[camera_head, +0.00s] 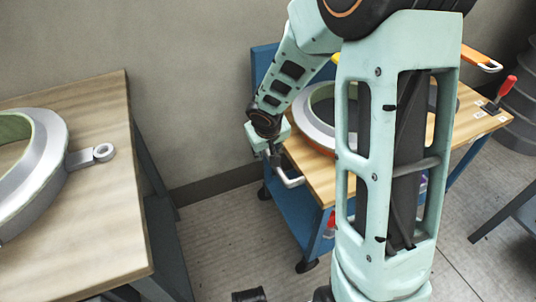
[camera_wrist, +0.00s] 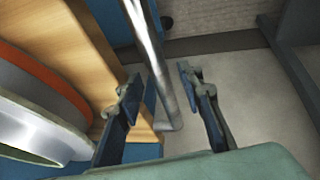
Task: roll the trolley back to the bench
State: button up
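The trolley (camera_head: 317,172) is blue with a wooden top and stands beyond a floor gap to the right of the bench. Its metal handle (camera_head: 292,182) sticks out at the near left end. My gripper (camera_head: 275,155) is at this handle. In the wrist view the handle bar (camera_wrist: 152,45) passes between the two fingers of my gripper (camera_wrist: 160,77). The fingers are apart, with visible gaps to the bar. The bench (camera_head: 105,105) has a wooden top and fills the left of the head view. My arm hides the middle of the trolley.
A ring-shaped mould (camera_head: 314,122) lies on the trolley, with a red-handled tool (camera_head: 505,90) at the far end. Another ring mould (camera_head: 52,128) lies on the bench with a grey lug. Floor (camera_head: 225,225) shows clear between them. Dark stacked shapes (camera_head: 522,105) stand at right.

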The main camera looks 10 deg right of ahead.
jog(key=shift+w+f, duration=0.1)
jog(key=shift+f, duration=0.15)
grip_shut()
jog(key=shift+a, duration=0.1)
dwell(0.4)
